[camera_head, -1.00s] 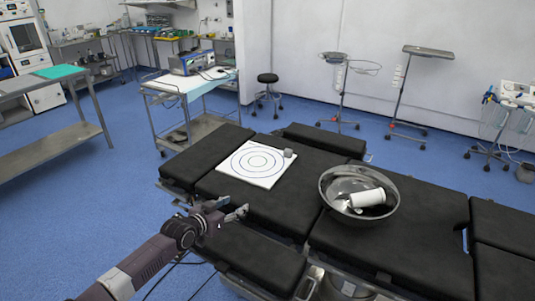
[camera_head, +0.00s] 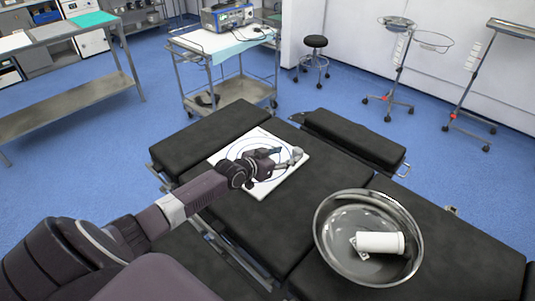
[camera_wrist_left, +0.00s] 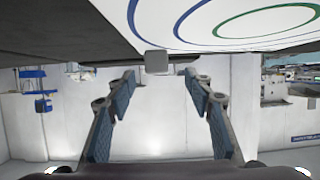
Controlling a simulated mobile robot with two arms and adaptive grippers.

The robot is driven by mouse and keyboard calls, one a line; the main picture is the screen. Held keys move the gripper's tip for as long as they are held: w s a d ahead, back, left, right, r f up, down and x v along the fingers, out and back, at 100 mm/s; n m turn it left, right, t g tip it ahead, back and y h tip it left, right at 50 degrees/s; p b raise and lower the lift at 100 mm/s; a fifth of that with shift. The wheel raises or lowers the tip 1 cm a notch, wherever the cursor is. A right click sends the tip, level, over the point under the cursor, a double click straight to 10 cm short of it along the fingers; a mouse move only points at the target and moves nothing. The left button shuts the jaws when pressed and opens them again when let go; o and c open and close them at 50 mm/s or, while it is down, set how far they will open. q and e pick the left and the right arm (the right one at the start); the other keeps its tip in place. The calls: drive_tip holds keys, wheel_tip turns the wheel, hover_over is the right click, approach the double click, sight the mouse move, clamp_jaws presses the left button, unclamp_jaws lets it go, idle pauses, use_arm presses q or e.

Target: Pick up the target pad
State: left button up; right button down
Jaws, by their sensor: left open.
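The target pad (camera_head: 266,188) is a white square board with concentric rings, lying flat on the black operating table. Its rings and edge also fill the top of the left wrist view (camera_wrist_left: 200,28), which looks upside down. A small grey block (camera_wrist_left: 157,62) sits at the pad's edge and shows between my fingertips, beyond them. My left gripper (camera_head: 286,158) is over the pad, with its fingers towards the pad's right corner and the block. In the wrist view its two fingers (camera_wrist_left: 160,76) are apart with nothing between them. The arm hides part of the pad. My right gripper is not in view.
A trolley (camera_head: 240,92) with a device, a stool (camera_head: 315,42) and stands are on the floor behind. The black table surface between pad and bowl is clear.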

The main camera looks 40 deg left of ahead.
sight(296, 153)
use_arm(q)
drive_tip(key=shift+x, duration=0.9)
drive_tip(key=shift+w+d+f, duration=0.15)
drive_tip(key=shift+w+d, duration=0.05)
drive_tip(key=shift+w, duration=0.2)
drive_tip(key=b+x, duration=0.1)
drive_tip(key=x, duration=0.2)
drive_tip(key=shift+d+f, duration=0.15)
drive_tip(key=shift+d, duration=0.05)
drive_tip(key=shift+w+f+b, duration=0.2)
drive_tip(key=shift+w+b, duration=0.15)
drive_tip(key=shift+w, duration=0.35)
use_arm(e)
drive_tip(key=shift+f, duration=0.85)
use_arm(q)
drive_tip(key=shift+r, duration=0.15)
clamp_jaws()
